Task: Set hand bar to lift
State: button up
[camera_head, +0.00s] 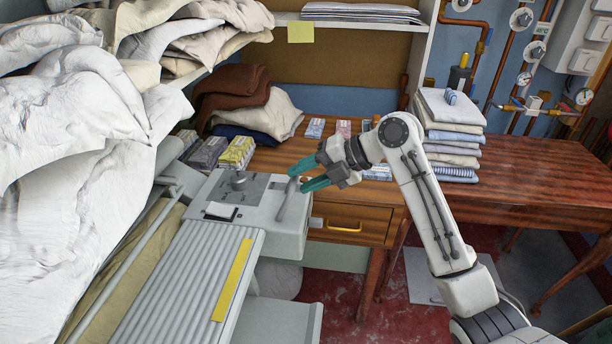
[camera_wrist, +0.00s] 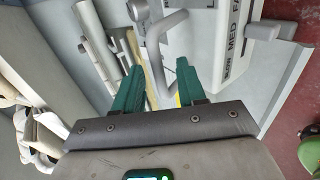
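The ironer (camera_head: 185,282) has a ribbed grey top and a grey end housing (camera_head: 262,225). I take the grey bar standing on that housing to be the hand bar (camera_head: 287,203); its upper end is close to my gripper. In the wrist view, the bent grey hand bar (camera_wrist: 153,38) lies ahead of and between the fingertips, with gaps on both sides. My gripper (camera_head: 299,178) has teal fingers, spread apart; they also show open in the wrist view (camera_wrist: 153,64). Whether the bar reaches between the fingers in depth is not clear.
The wrist view shows a panel lettered "MED" (camera_wrist: 233,45). White linen (camera_head: 75,170) is heaped at left. A wooden desk (camera_head: 355,192) with folded cloth (camera_head: 452,135) stands behind. Pipes and gauges line the right wall.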

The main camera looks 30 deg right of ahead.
jog(key=shift+r, duration=0.1)
jog(key=v, duration=1)
jog(key=shift+s+d+r+b, duration=0.15)
jog(key=shift+d+r+b, duration=0.05)
jog(key=shift+b, duration=0.2)
jog(key=s+a+f+m+g+h+p, duration=0.1)
jog(key=s+a+f+m, duration=0.25)
jog(key=f+m, duration=0.3)
jog(key=s+a+f+m+h+p, duration=0.1)
jog(key=s+a+f+m, duration=0.3)
jog(key=f, duration=0.3)
jog(key=s+a+f+m+g+h+p, duration=0.1)
jog(key=s+a+f+m, duration=0.1)
jog(key=s+f+m, duration=0.35)
jog(key=s+d+f+m+g+h, duration=0.1)
jog(key=s+f+m+h, duration=0.1)
jog(key=s, duration=0.5)
jog(key=s+d+f+m+g+h+p, duration=0.1)
jog(key=s+d+f+m+h, duration=0.1)
jog(key=s+f+m, duration=0.2)
jog(key=s+d+f+m+g+h+p, duration=0.1)
jog(key=s+f+m+h, duration=0.1)
jog(key=s+m, duration=0.5)
jog(key=s+f, duration=0.1)
jog(key=s, duration=0.2)
jog(key=shift+s+d+f+g, duration=0.2)
jog(key=shift+s+f+g, duration=0.1)
jog(key=shift+g, duration=0.1)
